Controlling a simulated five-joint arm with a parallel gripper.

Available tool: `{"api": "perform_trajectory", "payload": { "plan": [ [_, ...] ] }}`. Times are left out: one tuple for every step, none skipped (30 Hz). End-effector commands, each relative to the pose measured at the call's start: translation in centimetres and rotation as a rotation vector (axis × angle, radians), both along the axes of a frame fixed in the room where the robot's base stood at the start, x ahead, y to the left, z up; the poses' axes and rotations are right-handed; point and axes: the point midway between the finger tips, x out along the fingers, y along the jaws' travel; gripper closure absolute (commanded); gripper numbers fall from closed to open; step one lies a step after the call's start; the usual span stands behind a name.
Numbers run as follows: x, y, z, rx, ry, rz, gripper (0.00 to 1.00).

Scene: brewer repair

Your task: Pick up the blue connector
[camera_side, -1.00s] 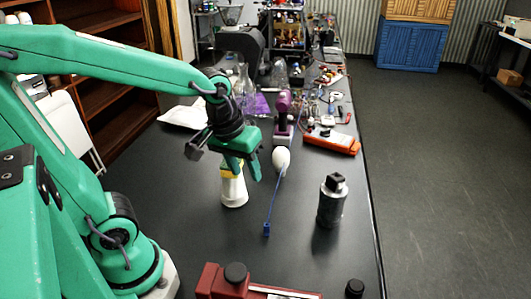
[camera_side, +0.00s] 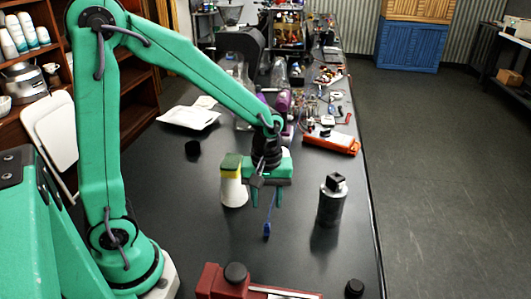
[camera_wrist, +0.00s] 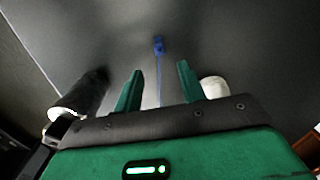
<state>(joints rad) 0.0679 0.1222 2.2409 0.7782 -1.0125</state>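The blue connector (camera_side: 267,230) lies on the black table at the near end of a thin blue cable. In the wrist view the connector (camera_wrist: 158,45) is at the upper middle, just beyond my fingertips and roughly centred between them. My gripper (camera_side: 267,204) hangs above the table over the cable, behind the connector in the side view. In the wrist view my gripper (camera_wrist: 160,68) is open, and nothing but the thin cable shows between its fingers. The cable's far end is hidden by my gripper in the side view.
A white container (camera_side: 234,190) with a yellow-green top stands close left of my gripper. A dark canister (camera_side: 331,203) stands to the right. A red box (camera_side: 222,284) is at the near edge. An orange device (camera_side: 332,143) lies farther back. Table around the connector is clear.

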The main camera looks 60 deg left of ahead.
Motion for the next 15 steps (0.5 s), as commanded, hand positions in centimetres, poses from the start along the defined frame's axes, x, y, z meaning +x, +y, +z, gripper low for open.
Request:
{"api": "perform_trajectory", "payload": {
  "plan": [
    [0.0,0.0,-0.2,0.0,0.001,-0.001,0.6],
    [-0.1,0.0,-0.3,0.0,0.002,-0.001,0.6],
    [-0.1,0.0,-0.6,0.0,0.004,-0.001,0.6],
    [-0.1,0.0,-0.8,0.0,0.004,-0.001,0.6],
    [-0.1,0.0,-1.0,0.0,0.004,-0.001,0.6],
    [-0.1,0.0,-1.4,0.0,0.004,-0.002,0.6],
    [-0.1,0.0,-1.6,0.001,0.004,-0.002,0.6],
    [-0.1,0.0,-1.8,0.0,0.004,-0.002,0.6],
    [-0.1,0.0,-2.1,0.0,0.002,-0.002,0.6],
    [-0.1,0.0,-2.3,0.0,0.002,-0.002,0.6],
    [-0.1,0.0,-2.4,0.0,0.002,-0.002,0.6],
    [-0.1,0.0,-2.5,0.0,0.001,-0.002,0.6],
    [-0.1,0.0,-2.5,0.0,0.001,-0.002,0.6],
    [0.0,0.0,-2.6,0.001,0.001,-0.002,0.6],
    [0.0,0.0,-2.6,0.0,0.0,-0.002,0.6]
  ]
}}
